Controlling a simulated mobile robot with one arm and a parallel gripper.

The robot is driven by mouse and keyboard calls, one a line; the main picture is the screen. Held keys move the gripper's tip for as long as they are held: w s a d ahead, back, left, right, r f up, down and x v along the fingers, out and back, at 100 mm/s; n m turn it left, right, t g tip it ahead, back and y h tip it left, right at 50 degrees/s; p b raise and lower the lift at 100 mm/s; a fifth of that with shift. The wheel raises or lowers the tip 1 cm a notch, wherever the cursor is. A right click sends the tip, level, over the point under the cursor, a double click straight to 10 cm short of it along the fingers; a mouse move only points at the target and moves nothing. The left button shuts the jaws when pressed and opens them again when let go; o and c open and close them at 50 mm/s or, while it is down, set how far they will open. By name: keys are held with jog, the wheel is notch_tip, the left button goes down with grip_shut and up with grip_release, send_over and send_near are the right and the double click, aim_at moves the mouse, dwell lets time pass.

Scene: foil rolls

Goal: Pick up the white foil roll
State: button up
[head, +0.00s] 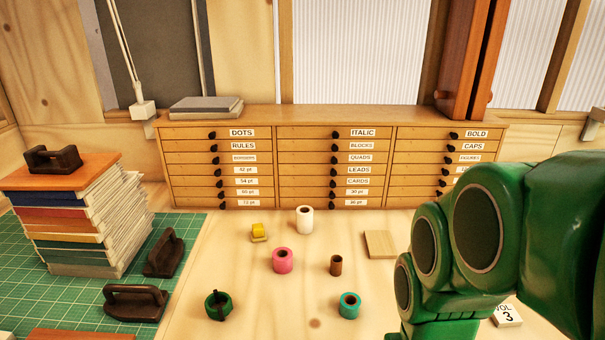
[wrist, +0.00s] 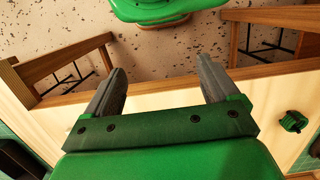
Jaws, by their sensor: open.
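The white foil roll (head: 305,219) stands upright on the wooden table top, close in front of the drawer cabinet, in the head view. A pink roll (head: 283,261) stands nearer and to its left, and a small yellow roll (head: 259,232) sits to its left. My gripper (wrist: 163,82) shows in the wrist view with its two grey fingers apart and nothing between them. The white roll does not show in the wrist view. In the head view my green arm fills the right side, and the gripper's fingers are not visible there.
A brown roll (head: 336,265), a teal roll (head: 349,305) and a dark green roll (head: 218,305) stand nearer on the table. A wooden block (head: 380,244) lies to the right. A drawer cabinet (head: 334,119) closes the back. A paper stack (head: 88,225) stands left on a green mat (head: 192,262).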

jog(key=shift+w+a, duration=0.1)
jog(key=shift+c, duration=0.3)
jog(key=w+a+r+n+y, duration=0.3)
jog(key=w+a+n+y, duration=0.35)
jog(key=w+a, duration=0.7)
jog(key=n+t+y, duration=0.5)
jog(key=n+y, duration=0.1)
jog(key=n, duration=0.1)
send_over(312, 214)
jog(key=s, duration=0.6)
notch_tip(312, 214, down, 6)
jog(key=shift+n+t, duration=0.25)
jog(key=shift+t, duration=0.45)
jog(key=w+d+f, duration=0.4)
jog(key=w, duration=0.1)
jog(key=shift+d+f, duration=0.2)
jog(key=shift+x, duration=3.8)
jog(key=shift+s, duration=0.1)
